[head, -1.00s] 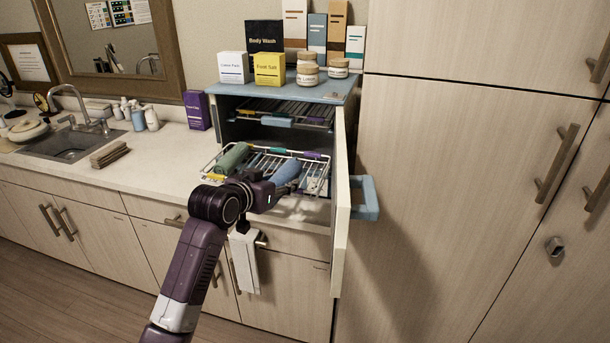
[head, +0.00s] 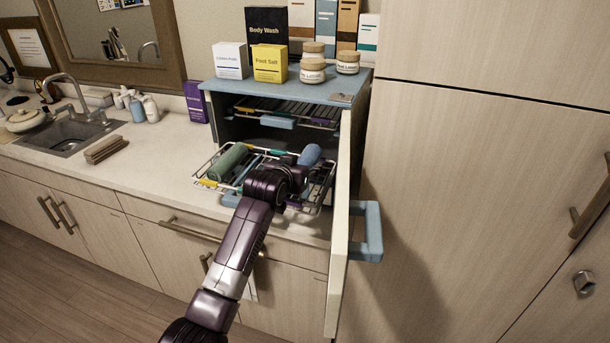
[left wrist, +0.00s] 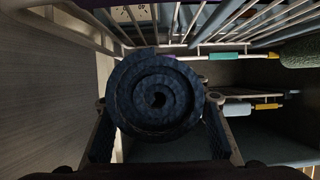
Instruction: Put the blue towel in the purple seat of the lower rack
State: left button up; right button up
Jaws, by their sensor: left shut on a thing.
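The rolled blue towel (head: 310,155) is in my left gripper (head: 297,168), over the right part of the lower rack (head: 214,183). The left wrist view shows the towel (left wrist: 155,96) end-on as a dark spiral, with a finger on each side. Rack bars show behind it. I cannot tell whether the towel touches the rack. A rolled green towel (head: 229,161) lies on the left of the lower rack. My right gripper is not in view.
The cabinet door (head: 342,225) stands open just right of the rack, with its blue handle (head: 373,232). The upper rack (head: 300,112) sits inside the cabinet above. Boxes and jars stand on the cabinet top (head: 230,86). The counter (head: 165,155) left of the rack is mostly clear.

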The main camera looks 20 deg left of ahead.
pick_arm(q)
jog(key=f, duration=0.2)
jog(key=shift+w+f, duration=0.2)
jog(key=shift+f, duration=0.1)
jog(key=shift+f+p, duration=0.35)
jog(key=shift+f, duration=0.4)
jog(key=o, duration=0.8)
jog(key=shift+o, duration=0.7)
jog(key=b+v, duration=0.1)
jog(key=v, duration=0.9)
jog(key=shift+s+r, duration=0.1)
jog(key=shift+s, duration=0.05)
jog(key=shift+b+v, duration=0.35)
jog(key=shift+v, duration=0.45)
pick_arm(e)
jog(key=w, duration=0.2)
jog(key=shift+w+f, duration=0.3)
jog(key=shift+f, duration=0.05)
